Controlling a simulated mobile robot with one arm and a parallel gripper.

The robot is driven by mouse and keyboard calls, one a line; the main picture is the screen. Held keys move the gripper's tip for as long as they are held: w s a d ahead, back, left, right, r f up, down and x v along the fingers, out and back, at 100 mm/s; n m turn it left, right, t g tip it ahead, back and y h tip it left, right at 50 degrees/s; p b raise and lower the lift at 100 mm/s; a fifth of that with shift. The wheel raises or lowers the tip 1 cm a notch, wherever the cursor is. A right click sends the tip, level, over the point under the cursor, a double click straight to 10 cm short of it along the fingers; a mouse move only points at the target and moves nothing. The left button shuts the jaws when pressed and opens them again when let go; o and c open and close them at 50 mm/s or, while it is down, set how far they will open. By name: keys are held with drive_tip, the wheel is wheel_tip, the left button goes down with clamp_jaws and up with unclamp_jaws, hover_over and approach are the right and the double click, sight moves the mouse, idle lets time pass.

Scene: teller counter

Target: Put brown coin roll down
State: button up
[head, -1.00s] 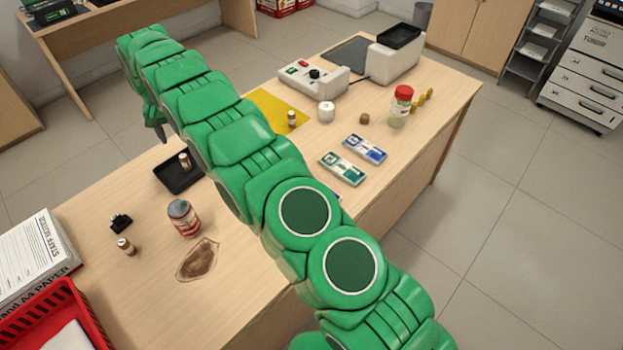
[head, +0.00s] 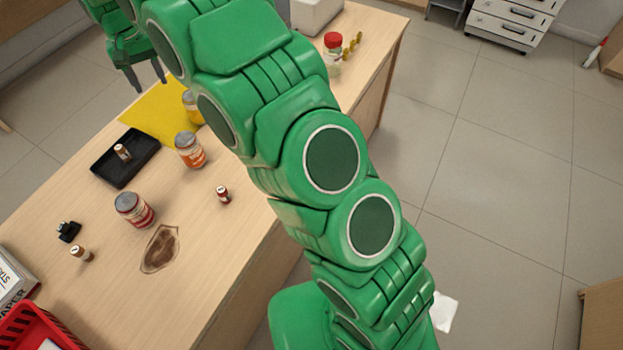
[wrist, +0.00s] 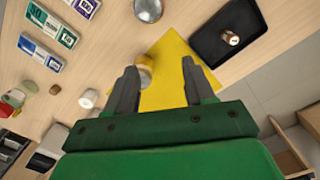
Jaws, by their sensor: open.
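A brown coin roll (head: 122,152) with a pale top stands in the black tray (head: 103,178); it also shows in the wrist view (wrist: 230,38). A second brown roll (head: 81,254) stands at the counter's left. My gripper (head: 150,84) is open, beyond the tray and at the far side of the yellow mat (head: 150,112). In the wrist view, the gripper (wrist: 160,66) points toward the yellow mat (wrist: 172,80). A small cylindrical item (wrist: 146,76) shows there, partly hidden by the left finger; I cannot tell what it is.
Jars stand near the tray: a red-labelled one (head: 134,210), an orange one (head: 190,150) and another at the mat (head: 191,106). A small red roll (head: 222,195) and a brown stain (head: 160,249) lie nearer. My arm hides much of the counter's right part.

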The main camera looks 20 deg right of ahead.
drive_tip(key=s+d+r+m, duration=0.1)
drive_tip(key=s+d+r, duration=0.4)
drive_tip(key=s+d, duration=0.45)
drive_tip(key=s+d+r, duration=0.4)
drive_tip(key=s+d, duration=0.3)
drive_tip(key=d, duration=0.6)
drive_tip(key=s+d+f, duration=0.1)
drive_tip(key=s+d, duration=0.3)
drive_tip(key=s, duration=0.5)
drive_tip(key=s+d+f+g, duration=0.1)
drive_tip(key=s+d, duration=0.3)
drive_tip(key=s, duration=0.5)
drive_tip(key=s+d+f+m, duration=0.1)
drive_tip(key=s+d, duration=0.3)
drive_tip(key=s, duration=0.6)
drive_tip(key=shift+f, duration=0.2)
drive_tip(key=shift+o, duration=0.3)
drive_tip(key=shift+s, duration=0.1)
drive_tip(key=o, duration=0.8)
